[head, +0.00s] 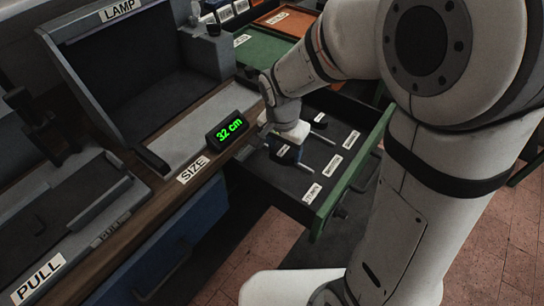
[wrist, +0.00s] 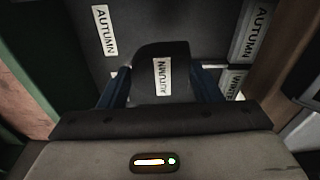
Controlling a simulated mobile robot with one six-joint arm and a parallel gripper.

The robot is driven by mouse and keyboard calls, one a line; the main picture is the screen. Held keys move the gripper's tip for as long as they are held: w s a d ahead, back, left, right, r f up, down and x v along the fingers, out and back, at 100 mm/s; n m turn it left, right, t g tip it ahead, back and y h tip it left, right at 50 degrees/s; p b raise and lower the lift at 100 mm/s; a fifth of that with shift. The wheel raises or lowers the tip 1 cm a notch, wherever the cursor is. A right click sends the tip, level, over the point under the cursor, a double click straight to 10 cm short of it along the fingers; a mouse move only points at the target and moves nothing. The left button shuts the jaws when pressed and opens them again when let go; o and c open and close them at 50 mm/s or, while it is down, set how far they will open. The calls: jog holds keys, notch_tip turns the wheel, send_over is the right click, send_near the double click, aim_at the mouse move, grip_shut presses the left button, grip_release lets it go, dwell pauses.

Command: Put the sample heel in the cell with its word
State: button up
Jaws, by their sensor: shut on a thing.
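My gripper (wrist: 163,88) is shut on the dark sample heel (wrist: 160,58), held between its two blue fingers. The heel's white label reads AUTUMN, turned on its side. In the head view the heel (head: 284,154) is at the near left part of the open green drawer (head: 350,177), under my gripper (head: 288,142). A white label reading AUTUMN (wrist: 104,30) lies left of the heel in the wrist view. Another AUTUMN label (wrist: 258,32) is at the right, with a WINTER label (wrist: 234,82) below it. I cannot tell whether the heel touches the drawer floor.
Several white labels, too small to read surely, line the drawer's right part in the head view. The lamp box (head: 130,60) is behind. The drawer's green walls bound the space.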

jog(key=shift+w+a+f, duration=0.15)
jog(key=shift+a+f, duration=0.05)
jog(key=shift+f, duration=0.2)
jog(key=f+b, duration=0.1)
jog(key=f, duration=0.4)
jog(key=shift+a, duration=0.2)
notch_tip(320, 180, down, 4)
jog(key=shift+w+f, duration=0.1)
jog(key=shift+f, duration=0.05)
jog(key=shift+b, duration=0.3)
jog(key=o, duration=1)
